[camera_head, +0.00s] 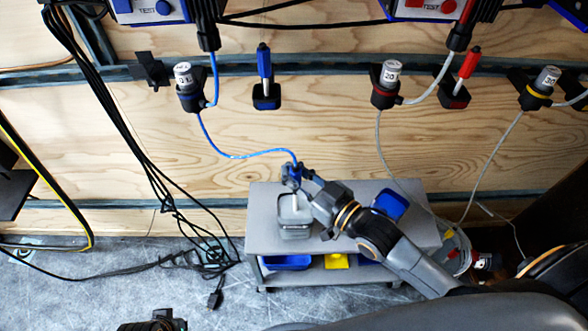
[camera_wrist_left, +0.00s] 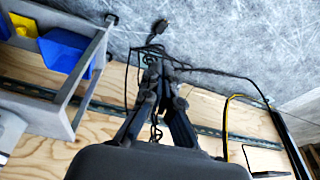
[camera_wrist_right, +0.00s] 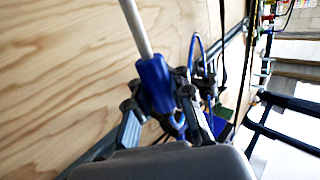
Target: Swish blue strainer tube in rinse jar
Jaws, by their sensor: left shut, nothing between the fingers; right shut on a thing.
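The blue strainer tube (camera_head: 291,172) has a blue handle and a pale grey shaft. My right gripper (camera_head: 303,178) is shut around its handle, which also shows in the right wrist view (camera_wrist_right: 156,82) with the shaft running up the picture. In the head view the shaft points down to the grey rinse jar (camera_head: 296,232) on the cart. Its lower end appears within the jar's opening; I cannot tell how deep. The jar does not show clearly in the right wrist view. My left gripper (camera_wrist_left: 155,80) is shut and empty, away from the cart.
The grey cart (camera_head: 262,190) carries a blue bin (camera_head: 389,204) on top and blue and yellow bins below. A blue hose (camera_head: 235,155) runs from a wall holder to the tube. Another blue-handled tube (camera_head: 264,62) and a red-handled one (camera_head: 469,64) stand in wall holders. Black cables (camera_head: 125,140) hang at left.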

